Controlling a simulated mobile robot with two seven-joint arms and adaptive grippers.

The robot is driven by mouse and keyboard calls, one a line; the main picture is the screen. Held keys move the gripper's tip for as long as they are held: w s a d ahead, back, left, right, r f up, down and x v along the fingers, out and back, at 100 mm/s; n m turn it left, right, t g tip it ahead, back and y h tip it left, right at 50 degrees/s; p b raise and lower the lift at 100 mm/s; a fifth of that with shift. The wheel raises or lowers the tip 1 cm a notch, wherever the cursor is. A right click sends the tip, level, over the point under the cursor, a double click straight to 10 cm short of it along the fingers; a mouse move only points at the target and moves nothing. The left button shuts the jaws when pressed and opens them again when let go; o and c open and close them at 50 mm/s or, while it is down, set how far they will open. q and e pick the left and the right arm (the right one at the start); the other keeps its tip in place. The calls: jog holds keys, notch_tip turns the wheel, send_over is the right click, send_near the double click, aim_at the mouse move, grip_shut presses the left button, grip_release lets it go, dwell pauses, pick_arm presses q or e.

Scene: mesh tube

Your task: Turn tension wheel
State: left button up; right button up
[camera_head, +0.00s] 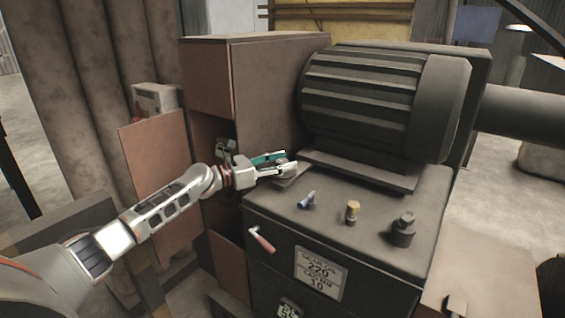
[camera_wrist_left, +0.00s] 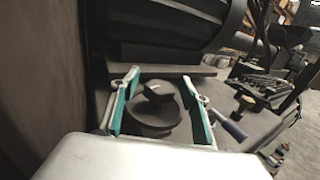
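The tension wheel (camera_wrist_left: 157,112), a dark round knob with a raised grip on top, shows in the left wrist view between my left gripper's two teal-padded fingers. My left gripper (camera_head: 279,163) is open, with one finger on each side of the wheel and visible gaps to it. The gripper also shows in the left wrist view (camera_wrist_left: 158,82). In the head view the gripper is over the back left of the machine top, and it largely hides the wheel. My right gripper is not in view.
A large ribbed motor (camera_head: 365,95) stands just behind the gripper. A blue-tipped lever (camera_head: 307,200), a yellow-topped knob (camera_head: 352,211) and a dark knob (camera_head: 403,229) stand on the machine top. A red handle (camera_head: 262,240) projects from the front.

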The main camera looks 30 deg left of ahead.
pick_arm(q)
jog(key=v, duration=1.2)
jog(key=shift+s, duration=0.1)
dwell(0.4)
